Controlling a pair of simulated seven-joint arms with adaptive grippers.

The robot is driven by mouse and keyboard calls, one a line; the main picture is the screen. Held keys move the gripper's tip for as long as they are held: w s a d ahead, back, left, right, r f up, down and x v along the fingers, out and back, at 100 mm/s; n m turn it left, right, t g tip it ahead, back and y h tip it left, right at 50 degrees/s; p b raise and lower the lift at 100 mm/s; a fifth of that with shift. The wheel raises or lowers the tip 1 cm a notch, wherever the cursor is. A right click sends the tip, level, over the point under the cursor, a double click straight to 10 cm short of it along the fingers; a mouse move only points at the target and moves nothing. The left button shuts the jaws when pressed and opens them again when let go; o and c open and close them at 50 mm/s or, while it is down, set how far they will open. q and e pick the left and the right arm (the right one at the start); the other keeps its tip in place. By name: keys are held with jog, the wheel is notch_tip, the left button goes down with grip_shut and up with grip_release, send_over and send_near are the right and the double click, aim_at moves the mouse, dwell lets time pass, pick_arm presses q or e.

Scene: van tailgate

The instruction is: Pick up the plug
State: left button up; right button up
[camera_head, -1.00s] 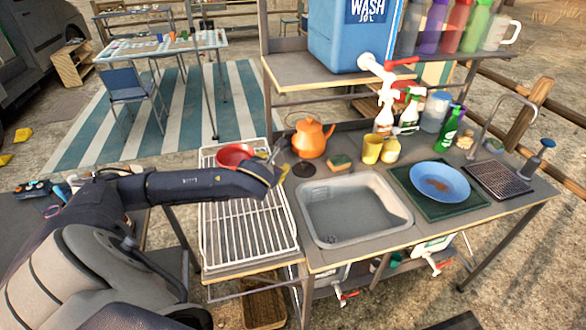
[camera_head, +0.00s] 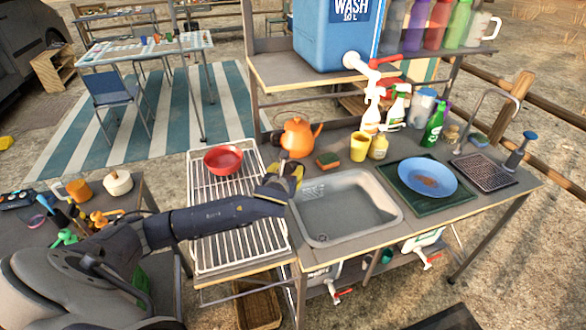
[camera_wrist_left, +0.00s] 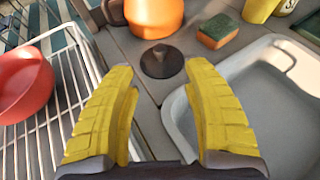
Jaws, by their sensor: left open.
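The plug (camera_wrist_left: 161,61) is a dark round disc with a small knob on top. In the left wrist view it lies flat on the grey counter, between the basin and the orange kettle. My left gripper (camera_wrist_left: 156,72) is open, with its yellow fingers spread to either side of the plug and their tips close to it. The space between the fingers looks empty. In the head view my left gripper (camera_head: 289,172) is over the counter at the basin's left corner and seems to hide the plug. My right gripper is not in view.
The grey basin (camera_head: 325,238) is just right of the gripper. The white wire rack (camera_head: 240,257) with a red bowl (camera_head: 223,160) is to the left. The orange kettle (camera_head: 297,138) and a sponge (camera_head: 328,160) stand close behind. A blue plate (camera_head: 428,177) is further right.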

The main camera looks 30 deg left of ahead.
aim_at(293, 162)
pick_arm(q)
jog(key=shift+x, duration=5.55)
grip_shut()
